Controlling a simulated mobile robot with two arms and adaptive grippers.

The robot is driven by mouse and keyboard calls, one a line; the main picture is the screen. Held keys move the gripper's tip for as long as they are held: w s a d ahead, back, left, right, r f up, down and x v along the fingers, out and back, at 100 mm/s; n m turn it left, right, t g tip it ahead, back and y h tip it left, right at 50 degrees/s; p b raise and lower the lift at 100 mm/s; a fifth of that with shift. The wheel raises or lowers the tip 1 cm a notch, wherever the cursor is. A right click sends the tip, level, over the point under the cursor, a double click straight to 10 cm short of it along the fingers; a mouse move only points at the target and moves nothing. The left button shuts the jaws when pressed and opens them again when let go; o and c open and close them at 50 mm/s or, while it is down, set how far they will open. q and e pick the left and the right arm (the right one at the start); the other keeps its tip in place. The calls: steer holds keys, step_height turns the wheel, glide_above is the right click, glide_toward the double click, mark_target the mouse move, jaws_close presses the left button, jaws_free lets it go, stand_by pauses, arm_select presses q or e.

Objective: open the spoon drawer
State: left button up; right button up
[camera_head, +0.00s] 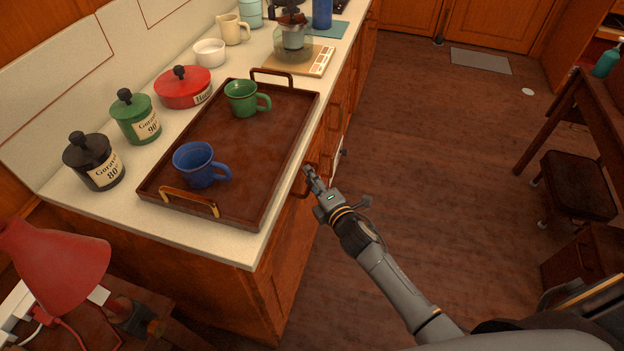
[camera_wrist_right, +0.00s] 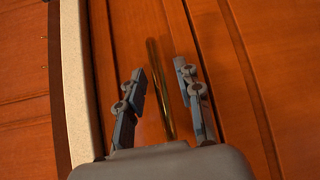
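My right gripper (camera_head: 309,178) is at the front of the wooden cabinet, just below the counter edge. In the right wrist view its two fingers (camera_wrist_right: 160,68) are apart, with a brass bar handle (camera_wrist_right: 160,95) between them. A gap shows on both sides of the bar, so the fingers do not look closed on it. The handle is on a wooden drawer front (camera_wrist_right: 125,38), which looks shut. No label or spoon is visible, so its contents cannot be told. In the head view the gripper hides most of this handle. My left gripper is not in view.
The counter (camera_head: 215,239) holds a dark tray (camera_head: 240,185) with a blue mug (camera_head: 197,164) and a green mug (camera_head: 243,99), near the edge above my gripper. Several canisters stand behind. The wooden floor (camera_head: 430,170) beside the cabinet is clear. A stool (camera_head: 575,185) stands at right.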

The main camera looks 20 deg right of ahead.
steer(key=shift+c, duration=0.2)
jaws_close()
steer(key=s+d, duration=0.8)
steer(key=d, duration=0.4)
steer(key=s+d+p, duration=0.1)
steer(key=s+d, duration=0.8)
steer(key=d, duration=0.4)
steer(key=shift+d, duration=0.15)
steer(key=shift+s, duration=0.1)
steer(key=shift+o, duration=0.2)
jaws_free()
steer(key=shift+p, duration=0.3)
